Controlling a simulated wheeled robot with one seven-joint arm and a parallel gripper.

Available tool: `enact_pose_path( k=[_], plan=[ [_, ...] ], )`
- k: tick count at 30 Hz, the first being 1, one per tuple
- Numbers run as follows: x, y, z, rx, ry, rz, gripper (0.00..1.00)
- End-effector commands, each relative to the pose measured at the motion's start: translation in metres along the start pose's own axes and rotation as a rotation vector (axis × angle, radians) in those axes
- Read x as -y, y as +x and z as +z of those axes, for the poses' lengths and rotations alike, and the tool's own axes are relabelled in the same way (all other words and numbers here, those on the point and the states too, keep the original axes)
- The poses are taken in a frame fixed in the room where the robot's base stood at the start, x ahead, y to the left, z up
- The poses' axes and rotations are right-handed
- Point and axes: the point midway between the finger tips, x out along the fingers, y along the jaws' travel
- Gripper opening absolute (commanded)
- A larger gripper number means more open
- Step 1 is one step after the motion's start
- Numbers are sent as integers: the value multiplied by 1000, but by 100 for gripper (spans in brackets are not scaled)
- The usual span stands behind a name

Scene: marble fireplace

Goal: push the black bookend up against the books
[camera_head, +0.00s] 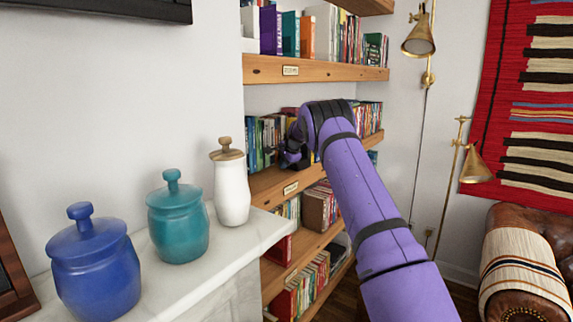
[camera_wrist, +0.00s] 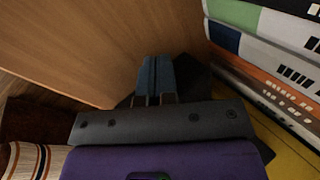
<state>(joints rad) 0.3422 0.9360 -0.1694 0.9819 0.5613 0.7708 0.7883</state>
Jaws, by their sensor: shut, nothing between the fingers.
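My gripper (camera_wrist: 155,98) is shut and empty in the wrist view, with its two fingers side by side. A dark, flat shape, which looks like the black bookend (camera_wrist: 195,75), shows behind and right of the fingers, partly hidden by them. I cannot tell whether the fingers touch it. Books (camera_wrist: 262,60) with white, green, blue and orange covers lie along the right of that view, close to the dark shape. In the head view my gripper (camera_head: 293,153) is at the middle shelf, right of upright books (camera_head: 262,138); I cannot make out the bookend there.
The wooden middle shelf (camera_head: 270,185) has more books (camera_head: 369,116) at its right end, beyond my arm. Another book shelf (camera_head: 330,72) is above. A white mantel (camera_head: 235,255) with blue (camera_head: 95,270), teal (camera_head: 178,225) and white (camera_head: 231,190) jars stands at left.

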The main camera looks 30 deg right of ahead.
Motion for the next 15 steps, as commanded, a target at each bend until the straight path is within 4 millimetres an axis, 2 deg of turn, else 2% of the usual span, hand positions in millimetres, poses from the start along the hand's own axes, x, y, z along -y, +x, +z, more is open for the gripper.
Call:
enact_pose_path(
  k=[4,15],
  plan=[
    [1,1,-9,-3,1,-1,0],
    [2,1,-11,-3,1,0,0]
  ],
)
